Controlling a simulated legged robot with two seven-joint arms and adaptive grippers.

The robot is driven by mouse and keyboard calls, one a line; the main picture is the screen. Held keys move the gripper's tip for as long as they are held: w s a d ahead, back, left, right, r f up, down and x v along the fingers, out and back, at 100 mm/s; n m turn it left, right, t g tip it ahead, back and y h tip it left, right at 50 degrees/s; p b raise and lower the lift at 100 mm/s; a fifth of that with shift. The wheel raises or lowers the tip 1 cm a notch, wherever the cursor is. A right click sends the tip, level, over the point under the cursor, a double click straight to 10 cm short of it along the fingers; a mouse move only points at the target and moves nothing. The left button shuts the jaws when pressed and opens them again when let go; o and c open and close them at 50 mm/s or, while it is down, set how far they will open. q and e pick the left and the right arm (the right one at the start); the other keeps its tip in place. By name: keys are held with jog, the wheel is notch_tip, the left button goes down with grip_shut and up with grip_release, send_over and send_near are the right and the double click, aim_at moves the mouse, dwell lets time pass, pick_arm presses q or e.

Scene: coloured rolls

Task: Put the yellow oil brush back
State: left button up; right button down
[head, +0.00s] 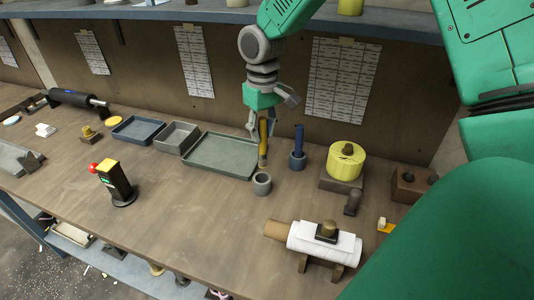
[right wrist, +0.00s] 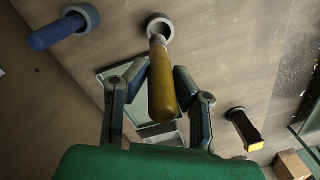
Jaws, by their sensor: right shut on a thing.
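The yellow oil brush (head: 263,142) hangs roughly upright from my right gripper (head: 261,126), which is shut on its handle. In the right wrist view the yellow handle (right wrist: 162,92) lies between the two fingers of the gripper (right wrist: 162,80). A small grey round holder (head: 262,186) stands on the table just below the brush. In the head view the brush's lower end shows just above the holder's rim. In the right wrist view that end overlaps the edge of the holder's opening (right wrist: 160,24). My left gripper is not in view.
A blue brush (head: 298,140) stands in a second holder (head: 298,162) close to the right. A green-grey tray (head: 222,156) lies just left. A yellow roll (head: 345,165) on a block and a white roll (head: 323,243) on a stand are further right.

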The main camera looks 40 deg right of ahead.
aim_at(261, 118)
jog(key=f, duration=0.5)
jog(key=s+f, duration=0.1)
jog(key=f, duration=0.2)
jog(key=shift+f, duration=0.35)
jog(key=shift+w+f, duration=0.3)
jog(key=shift+w, duration=0.1)
jog(key=c, duration=1.5)
grip_release()
jog(key=shift+w+a, duration=0.1)
jog(key=shift+w, duration=0.15)
jog(key=shift+o, duration=0.8)
jog(key=shift+a+r, duration=0.1)
jog(key=shift+a, duration=0.05)
jog(key=shift+s+a+r, duration=0.3)
jog(key=shift+a+r, duration=0.05)
jog(key=shift+r, duration=0.05)
jog(key=shift+w+r, duration=0.1)
jog(key=shift+r, duration=0.1)
jog(key=r, duration=0.6)
jog(key=d+r, duration=0.1)
jog(key=r, duration=0.3)
jog(key=shift+w+r, duration=0.1)
jog(key=shift+w, duration=0.05)
jog(key=shift+a+r, duration=0.2)
jog(key=shift+r, duration=0.4)
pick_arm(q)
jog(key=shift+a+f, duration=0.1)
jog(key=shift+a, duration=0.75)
